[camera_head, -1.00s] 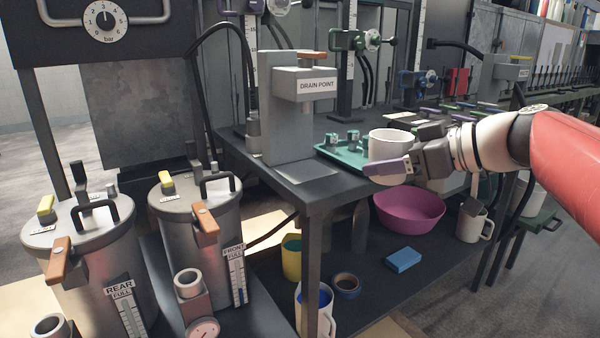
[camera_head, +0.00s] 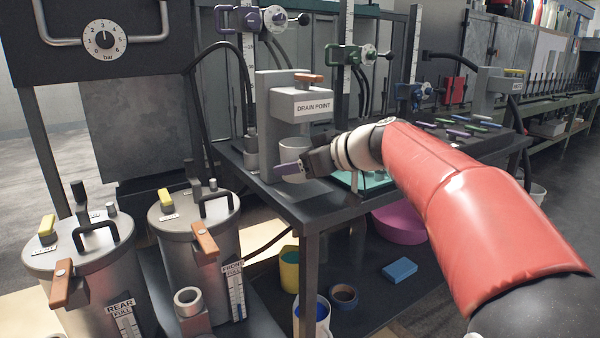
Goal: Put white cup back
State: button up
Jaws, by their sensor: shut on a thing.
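The white cup (camera_head: 294,145) is upright beneath the grey block labelled DRAIN POINT (camera_head: 313,104), close to the block's upright part. My gripper (camera_head: 292,168) is shut on the cup from the right, and its purple-tipped finger crosses the cup's front. The cup's right side is hidden behind my gripper. I cannot tell whether the cup's base touches the surface below. The green tray (camera_head: 345,179) lies on the bench to the right, mostly hidden behind my arm.
Two metal pots (camera_head: 88,245) with orange handles stand at the front left. A purple bowl (camera_head: 398,228), a blue sponge (camera_head: 399,270), a yellow cup (camera_head: 289,257) and a roll of tape (camera_head: 344,296) are on the lower shelf. Clamp stands (camera_head: 347,57) rise behind the bench.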

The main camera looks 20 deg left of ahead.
jog(key=shift+d+f, duration=0.2)
jog(key=shift+f, duration=1.1)
jog(key=shift+f+b, duration=0.15)
jog(key=shift+b, duration=0.15)
jog(key=o, duration=1)
jog(key=shift+r, duration=0.2)
